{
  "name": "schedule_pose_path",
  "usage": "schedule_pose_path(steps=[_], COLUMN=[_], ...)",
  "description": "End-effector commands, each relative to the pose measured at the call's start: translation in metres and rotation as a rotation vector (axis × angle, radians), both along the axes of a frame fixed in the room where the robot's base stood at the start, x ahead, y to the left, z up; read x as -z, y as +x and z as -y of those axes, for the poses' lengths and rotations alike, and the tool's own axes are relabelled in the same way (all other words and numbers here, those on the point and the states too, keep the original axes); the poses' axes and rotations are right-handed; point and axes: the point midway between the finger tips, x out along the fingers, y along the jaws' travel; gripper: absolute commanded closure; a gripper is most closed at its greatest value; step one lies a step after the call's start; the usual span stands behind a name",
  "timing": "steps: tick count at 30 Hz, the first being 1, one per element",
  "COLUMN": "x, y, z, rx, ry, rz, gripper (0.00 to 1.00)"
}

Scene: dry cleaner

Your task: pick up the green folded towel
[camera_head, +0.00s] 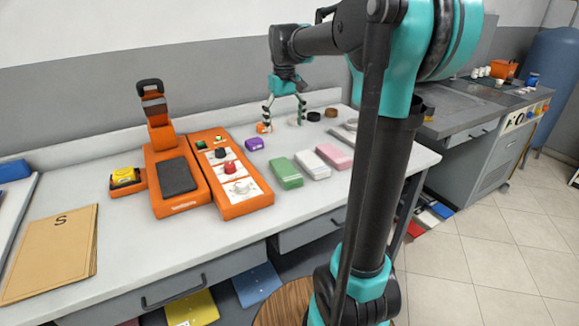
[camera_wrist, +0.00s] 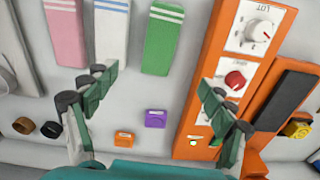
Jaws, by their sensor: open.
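The green folded towel (camera_head: 285,173) lies flat on the white counter, just right of the orange control panel and left of a white folded towel. In the wrist view the green towel (camera_wrist: 162,42) shows at the top middle, with white stripes near its end. My gripper (camera_head: 285,126) is open and empty above the back of the counter, behind the green towel and apart from it. In the wrist view its two fingers (camera_wrist: 155,100) are spread wide, with the counter between them.
A white towel (camera_head: 312,165) and a pink towel (camera_head: 335,156) lie to the right. The orange panel with knobs (camera_head: 232,186) stands close on the left. A purple block (camera_head: 254,144) lies behind the green towel. The counter in front of the towels is clear.

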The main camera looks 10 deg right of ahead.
Motion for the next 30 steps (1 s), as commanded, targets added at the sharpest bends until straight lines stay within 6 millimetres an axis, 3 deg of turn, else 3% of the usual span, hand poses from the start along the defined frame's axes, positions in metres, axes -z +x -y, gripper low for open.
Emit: schedule_pose_path(steps=[15, 25, 30], x=[0.096, 0.123, 0.147], y=[-0.001, -0.001, -0.002], z=[0.000, 0.000, 0.000], rx=[0.000, 0.001, 0.001], ry=[0.000, 0.000, 0.000], rz=[0.001, 0.001, 0.001], gripper=[0.17, 0.17, 0.17])
